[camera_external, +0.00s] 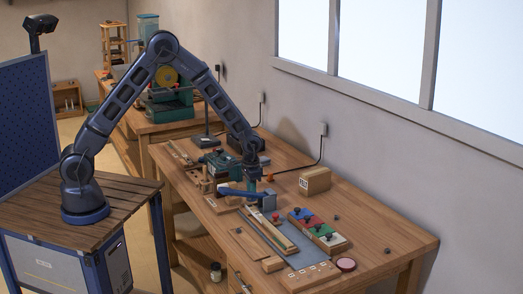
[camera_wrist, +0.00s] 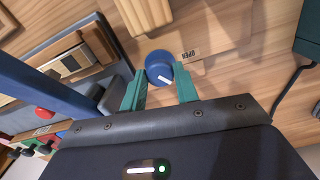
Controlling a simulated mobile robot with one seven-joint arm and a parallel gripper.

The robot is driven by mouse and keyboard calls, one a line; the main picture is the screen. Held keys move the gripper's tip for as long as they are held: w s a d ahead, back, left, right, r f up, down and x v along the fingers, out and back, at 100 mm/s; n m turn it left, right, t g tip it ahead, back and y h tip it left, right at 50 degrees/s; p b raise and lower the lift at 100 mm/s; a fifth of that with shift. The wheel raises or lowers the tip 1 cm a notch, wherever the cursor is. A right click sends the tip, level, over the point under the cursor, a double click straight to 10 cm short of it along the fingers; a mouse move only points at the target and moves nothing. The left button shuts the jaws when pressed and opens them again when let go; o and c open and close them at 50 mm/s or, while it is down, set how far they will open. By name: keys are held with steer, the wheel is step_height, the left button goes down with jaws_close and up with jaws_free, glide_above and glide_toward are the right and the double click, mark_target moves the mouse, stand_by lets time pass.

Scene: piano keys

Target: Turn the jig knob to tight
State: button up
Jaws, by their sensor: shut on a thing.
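A round blue knob (camera_wrist: 159,68) with a white pointer mark sits between the green fingertips of my gripper (camera_wrist: 160,88) in the wrist view. The fingers are shut on the knob from both sides. The white mark points toward the lower right of the picture. A small label reading OPEN (camera_wrist: 190,54) lies on the wood to the right of the knob. No label reading tight can be made out. In the external view my gripper (camera_external: 253,175) is low over the workbench (camera_external: 385,225), and the knob cannot be told apart there.
A long blue bar (camera_wrist: 50,105) runs close beside my gripper on the left of the wrist view. A dark cable (camera_wrist: 291,92) lies on the bench.

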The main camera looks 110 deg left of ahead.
steer(key=m, duration=0.3)
steer(key=shift+m, duration=2.1)
steer(key=o, duration=1)
steer(key=shift+c, duration=0.2)
steer(key=shift+r, duration=0.15)
step_height(320, 180, up, 10)
steer(key=shift+r, duration=0.25)
